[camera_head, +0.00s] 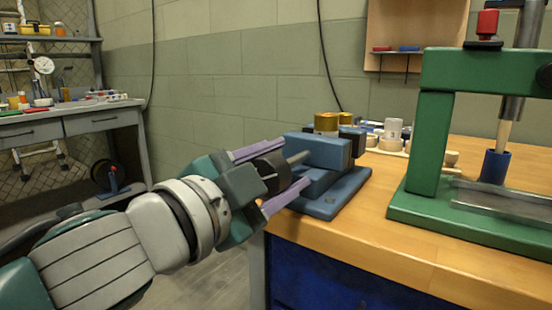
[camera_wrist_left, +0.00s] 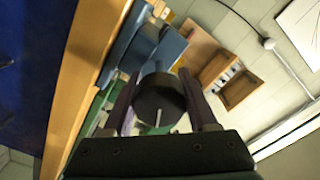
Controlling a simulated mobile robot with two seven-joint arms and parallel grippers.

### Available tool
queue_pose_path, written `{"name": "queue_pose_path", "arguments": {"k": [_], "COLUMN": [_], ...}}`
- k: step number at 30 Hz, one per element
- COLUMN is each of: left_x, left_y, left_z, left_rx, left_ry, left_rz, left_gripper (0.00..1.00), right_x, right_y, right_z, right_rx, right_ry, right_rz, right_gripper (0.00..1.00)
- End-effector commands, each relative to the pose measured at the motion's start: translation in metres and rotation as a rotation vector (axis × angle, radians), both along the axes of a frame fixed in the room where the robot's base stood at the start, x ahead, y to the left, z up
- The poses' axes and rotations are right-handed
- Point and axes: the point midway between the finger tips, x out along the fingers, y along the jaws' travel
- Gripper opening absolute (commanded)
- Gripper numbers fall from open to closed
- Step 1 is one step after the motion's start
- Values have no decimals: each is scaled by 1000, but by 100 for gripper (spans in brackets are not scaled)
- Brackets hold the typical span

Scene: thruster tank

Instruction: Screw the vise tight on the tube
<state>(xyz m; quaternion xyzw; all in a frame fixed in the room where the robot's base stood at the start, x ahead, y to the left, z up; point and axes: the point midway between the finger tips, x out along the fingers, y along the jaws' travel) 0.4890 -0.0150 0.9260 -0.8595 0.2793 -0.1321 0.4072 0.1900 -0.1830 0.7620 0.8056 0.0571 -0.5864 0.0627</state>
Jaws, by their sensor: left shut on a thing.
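The blue vise (camera_head: 318,150) stands at the left end of the wooden bench, with its screw side facing my left arm. A short brass-coloured tube (camera_head: 326,122) stands upright at the top of the vise; its lower part is hidden, and I cannot tell how closely the jaws touch it. My left gripper (camera_head: 291,166) has its two purple fingers on either side of the vise's round black knob (camera_head: 270,167) and is shut on it. The knob also shows between the fingers in the left wrist view (camera_wrist_left: 160,100). A grey screw shaft runs from the knob into the vise. My right gripper is not in view.
A green press (camera_head: 425,150) stands on the bench (camera_head: 400,240) to the right, with a dark blue cup (camera_head: 494,166) under its ram. Several small pale parts (camera_head: 392,135) lie behind the vise. A grey side table (camera_head: 85,120) stands far left.

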Motion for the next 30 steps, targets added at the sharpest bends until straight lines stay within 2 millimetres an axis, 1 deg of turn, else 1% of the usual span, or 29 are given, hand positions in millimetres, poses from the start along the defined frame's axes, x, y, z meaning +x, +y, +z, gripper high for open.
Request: {"name": "queue_pose_path", "arguments": {"k": [6,15,30], "left_x": [0,0,0], "left_y": [-1,0,0], "left_z": [1,1,0], "left_rx": [134,251,288], "left_ry": [-98,-183,-209], "left_rz": [-1,-1,0], "left_gripper": [3,3,4], "right_x": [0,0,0], "right_y": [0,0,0], "right_z": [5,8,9], "right_rx": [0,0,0], "right_ry": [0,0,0], "right_rz": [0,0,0], "right_gripper": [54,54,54]}}
